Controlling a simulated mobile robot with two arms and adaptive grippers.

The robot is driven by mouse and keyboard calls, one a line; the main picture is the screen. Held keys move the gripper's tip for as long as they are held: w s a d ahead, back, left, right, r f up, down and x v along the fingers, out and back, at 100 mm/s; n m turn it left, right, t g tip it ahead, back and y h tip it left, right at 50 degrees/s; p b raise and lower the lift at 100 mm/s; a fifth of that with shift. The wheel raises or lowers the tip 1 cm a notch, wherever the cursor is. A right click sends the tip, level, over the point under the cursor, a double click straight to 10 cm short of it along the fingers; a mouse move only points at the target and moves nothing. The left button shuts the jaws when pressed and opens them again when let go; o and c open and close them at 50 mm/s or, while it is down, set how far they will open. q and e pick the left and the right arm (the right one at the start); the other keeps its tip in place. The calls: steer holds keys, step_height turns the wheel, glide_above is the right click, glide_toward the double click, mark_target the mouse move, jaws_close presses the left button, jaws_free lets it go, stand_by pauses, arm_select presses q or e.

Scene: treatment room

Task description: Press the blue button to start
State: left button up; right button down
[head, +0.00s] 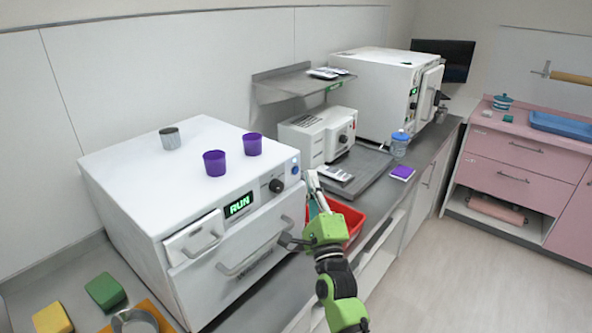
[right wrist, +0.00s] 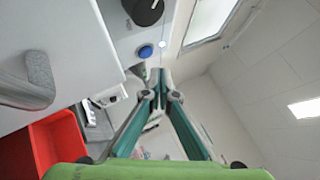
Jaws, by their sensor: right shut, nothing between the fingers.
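The blue button (head: 295,169) is at the right end of the front panel of the white machine (head: 150,170) on the left, beside a black knob (head: 276,186). The button also shows as a blue disc in the right wrist view (right wrist: 146,51). My right gripper (head: 312,178) is shut and empty, just to the right of the button in the head view. In the right wrist view its fingertips (right wrist: 160,78) meet below and slightly right of the button and look apart from it. The machine's display (head: 239,205) reads RUN in green. My left gripper is not in view.
A red bin (head: 354,217) stands beside the machine, behind my right arm. Purple cups (head: 215,163) and a metal cup (head: 170,138) are on the machine's top. The machine's door handle (head: 245,262) juts out. Farther back are a water bottle (head: 400,146) and a purple box (head: 402,173).

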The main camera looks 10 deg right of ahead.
steer(key=s+d+p, duration=0.1)
steer(key=s+d, duration=0.1)
steer(key=s, duration=0.1)
steer(key=shift+s+d, duration=0.1)
steer(key=shift+d, duration=0.1)
stand_by(0.5)
